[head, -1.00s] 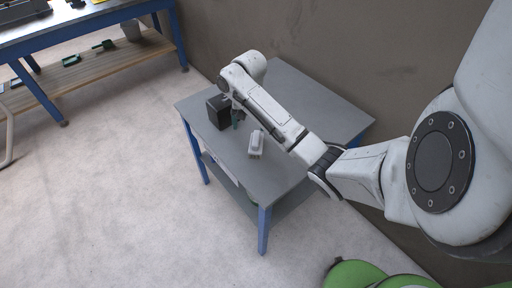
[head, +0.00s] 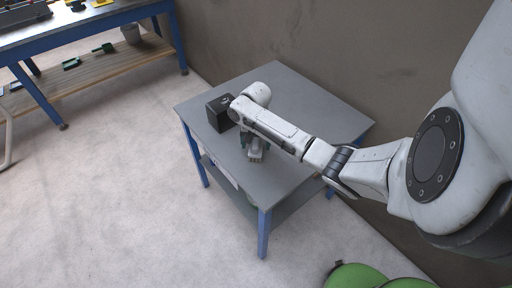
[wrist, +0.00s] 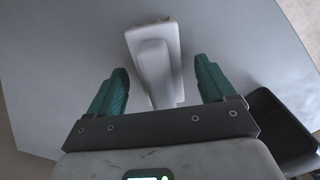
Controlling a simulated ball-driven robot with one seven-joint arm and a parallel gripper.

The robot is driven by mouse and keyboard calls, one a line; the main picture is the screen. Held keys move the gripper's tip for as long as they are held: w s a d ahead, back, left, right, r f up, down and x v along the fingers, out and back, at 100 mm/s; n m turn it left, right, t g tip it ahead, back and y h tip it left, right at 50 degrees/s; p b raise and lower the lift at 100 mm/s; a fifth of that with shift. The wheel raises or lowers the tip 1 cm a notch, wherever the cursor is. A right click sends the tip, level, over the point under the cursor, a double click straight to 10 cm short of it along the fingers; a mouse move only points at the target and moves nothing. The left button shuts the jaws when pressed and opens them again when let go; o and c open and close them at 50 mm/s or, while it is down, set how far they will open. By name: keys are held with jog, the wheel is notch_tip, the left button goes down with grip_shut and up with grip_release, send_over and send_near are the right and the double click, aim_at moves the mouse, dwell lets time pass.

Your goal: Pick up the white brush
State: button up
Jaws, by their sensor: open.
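The white brush (wrist: 156,62) lies on the grey table in the wrist view. It has a pale block with a raised, rounded grip along its top. My gripper (wrist: 163,82) is open, with one green finger on each side of the brush's near end. There is a gap between each finger and the brush, and the fingers do not touch it. In the head view only a small part of the brush (head: 255,158) shows below my gripper (head: 254,148), and my arm hides the rest.
The grey table (head: 300,90) has blue legs and a lower shelf. A black box (head: 218,113) stands near its left edge, and shows at the lower right of the wrist view (wrist: 279,127). The table's right and back parts are clear. A blue workbench (head: 90,25) stands at the upper left.

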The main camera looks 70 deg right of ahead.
jog(key=shift+f, duration=0.4)
jog(key=c, duration=1.3)
